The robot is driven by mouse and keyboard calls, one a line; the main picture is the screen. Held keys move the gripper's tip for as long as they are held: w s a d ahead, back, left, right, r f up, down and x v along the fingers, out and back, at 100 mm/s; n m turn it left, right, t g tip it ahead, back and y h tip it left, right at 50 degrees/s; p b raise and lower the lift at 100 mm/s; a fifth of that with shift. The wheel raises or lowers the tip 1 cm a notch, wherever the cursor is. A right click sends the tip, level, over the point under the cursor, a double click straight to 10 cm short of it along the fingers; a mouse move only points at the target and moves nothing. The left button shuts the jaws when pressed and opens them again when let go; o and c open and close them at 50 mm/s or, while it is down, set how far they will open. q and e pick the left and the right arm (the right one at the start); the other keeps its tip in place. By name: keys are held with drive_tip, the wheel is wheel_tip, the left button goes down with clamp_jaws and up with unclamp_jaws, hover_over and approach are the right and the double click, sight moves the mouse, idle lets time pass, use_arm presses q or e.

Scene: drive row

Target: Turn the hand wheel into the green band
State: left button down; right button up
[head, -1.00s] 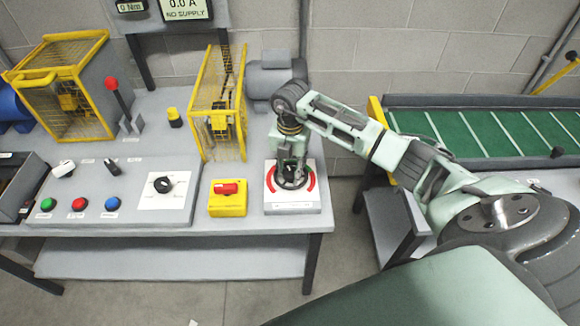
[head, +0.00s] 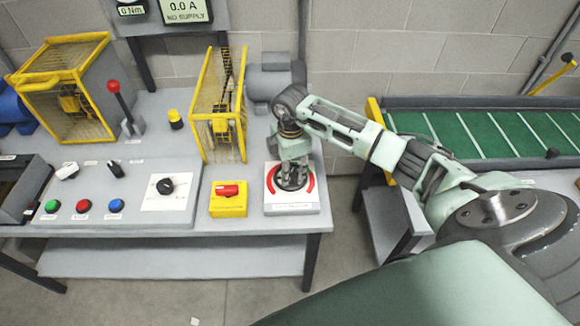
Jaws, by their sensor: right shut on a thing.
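The hand wheel (head: 291,180) is a dark round wheel on a white square plate (head: 293,209) at the right end of the grey bench. Red arcs show on the plate on both sides of the wheel. A green band cannot be made out; the gripper covers the far part of the plate. My right gripper (head: 292,178) points down over the wheel and is shut on it, hiding much of it. My left gripper is not in view.
A yellow box with a red switch (head: 229,197) sits just left of the wheel plate. A yellow mesh guard (head: 218,110) stands behind it. A black dial (head: 165,186) and several buttons lie further left. A green conveyor (head: 480,132) is at the right.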

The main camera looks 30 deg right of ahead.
sight(291, 172)
drive_tip(key=shift+s+a+f+m, duration=0.15)
drive_tip(key=shift+s+f+m, duration=0.4)
drive_tip(key=shift+m, duration=0.45)
drive_tip(key=shift+w+f+p, duration=0.1)
drive_tip(key=shift+p, duration=0.2)
drive_tip(key=o, duration=1.5)
drive_tip(key=shift+w+f, duration=0.15)
drive_tip(key=shift+w, duration=0.05)
drive_tip(key=o, duration=0.8)
drive_tip(key=shift+w+d+r, duration=0.15)
drive_tip(key=shift+d+r, duration=0.1)
drive_tip(key=shift+r, duration=0.05)
drive_tip(key=shift+o, duration=0.2)
wheel_tip(291, 172, up, 12)
